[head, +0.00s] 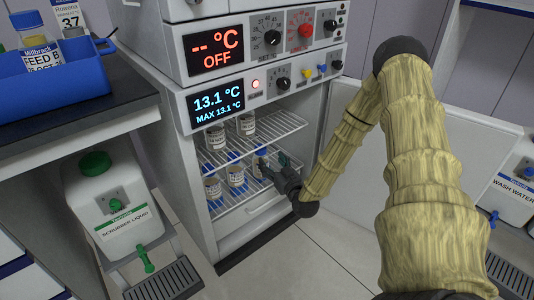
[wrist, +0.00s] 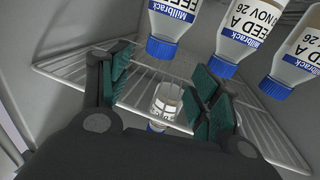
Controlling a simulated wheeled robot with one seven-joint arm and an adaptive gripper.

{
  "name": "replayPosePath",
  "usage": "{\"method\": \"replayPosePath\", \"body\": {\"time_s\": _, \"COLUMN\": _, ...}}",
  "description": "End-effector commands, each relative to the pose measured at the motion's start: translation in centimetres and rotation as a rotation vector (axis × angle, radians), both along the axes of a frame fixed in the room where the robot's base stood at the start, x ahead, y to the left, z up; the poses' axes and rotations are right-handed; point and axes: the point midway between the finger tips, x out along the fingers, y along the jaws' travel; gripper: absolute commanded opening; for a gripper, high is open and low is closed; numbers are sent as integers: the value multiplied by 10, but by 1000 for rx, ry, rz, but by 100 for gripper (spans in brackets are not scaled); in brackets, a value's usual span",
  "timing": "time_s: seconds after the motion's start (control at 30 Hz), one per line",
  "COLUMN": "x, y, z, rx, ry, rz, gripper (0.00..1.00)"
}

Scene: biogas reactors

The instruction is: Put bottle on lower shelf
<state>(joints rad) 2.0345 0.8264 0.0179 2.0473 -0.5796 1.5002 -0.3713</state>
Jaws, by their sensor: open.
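My gripper (head: 277,172) is at the open front of the lower cooling cabinet, level with its lower wire shelf (head: 250,201). In the wrist view its two green-padded fingers (wrist: 163,90) are spread apart. A small bottle (wrist: 168,101) with a blue cap shows in the gap between them; I cannot tell whether they touch it. Several white bottles with blue caps stand inside the cabinet.
Larger FEED A bottles (wrist: 173,20) line the top of the wrist view. The cabinet door (head: 360,190) stands open to the right. A scrubber liquid canister (head: 115,205) is at the left, below a blue tray (head: 55,85) on a dark counter. The floor in front is clear.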

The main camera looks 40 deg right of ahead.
Motion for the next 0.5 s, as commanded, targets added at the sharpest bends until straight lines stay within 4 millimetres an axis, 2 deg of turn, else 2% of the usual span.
{"method": "replayPosePath", "body": {"time_s": 0.2, "x": -20, "y": 3, "z": 0, "rx": -1, "ry": 1, "rz": 1, "gripper": 63}}
{"method": "replayPosePath", "body": {"time_s": 0.5, "x": -24, "y": 3, "z": 0, "rx": -1, "ry": -1, "rz": 0, "gripper": 63}}
